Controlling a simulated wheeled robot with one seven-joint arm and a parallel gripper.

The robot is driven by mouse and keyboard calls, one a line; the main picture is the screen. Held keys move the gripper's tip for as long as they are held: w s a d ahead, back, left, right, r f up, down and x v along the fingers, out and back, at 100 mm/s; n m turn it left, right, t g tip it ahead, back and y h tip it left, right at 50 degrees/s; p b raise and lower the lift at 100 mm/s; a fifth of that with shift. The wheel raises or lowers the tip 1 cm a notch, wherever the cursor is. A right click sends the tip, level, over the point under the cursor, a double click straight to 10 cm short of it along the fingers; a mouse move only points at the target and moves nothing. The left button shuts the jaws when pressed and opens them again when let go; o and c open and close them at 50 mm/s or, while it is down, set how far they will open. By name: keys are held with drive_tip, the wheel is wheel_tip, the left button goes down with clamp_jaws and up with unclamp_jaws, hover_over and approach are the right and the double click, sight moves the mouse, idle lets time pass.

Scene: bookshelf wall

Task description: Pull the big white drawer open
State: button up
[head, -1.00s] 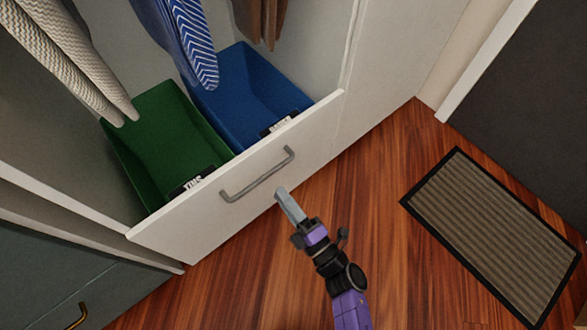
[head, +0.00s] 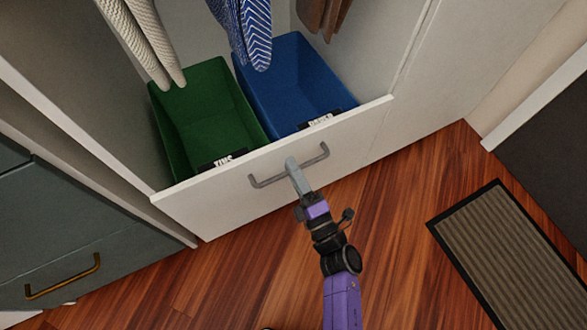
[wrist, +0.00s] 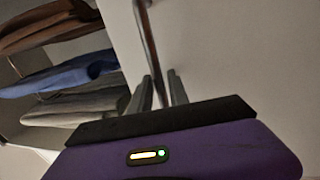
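The big white drawer front (head: 225,205) stands below an open wardrobe space, about in line with the white panel to its right. Its grey bar handle (head: 272,182) is across the upper middle of the front. My gripper (head: 291,164) is at the middle of the handle. In the wrist view the handle bar (wrist: 149,40) runs between my two fingers (wrist: 162,88), with a small gap visible at the finger on the right. The fingers look open around the bar. Contact cannot be told.
A green bin (head: 205,110) and a blue bin (head: 295,80) sit behind the drawer front, under hanging clothes (head: 255,35). A dark cabinet with a brass handle (head: 62,277) is at left. A striped mat (head: 515,250) lies at right. The wooden floor (head: 390,240) before the drawer is clear.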

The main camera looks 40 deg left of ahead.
clamp_jaws()
drive_tip(key=shift+d, duration=0.1)
idle(1.3)
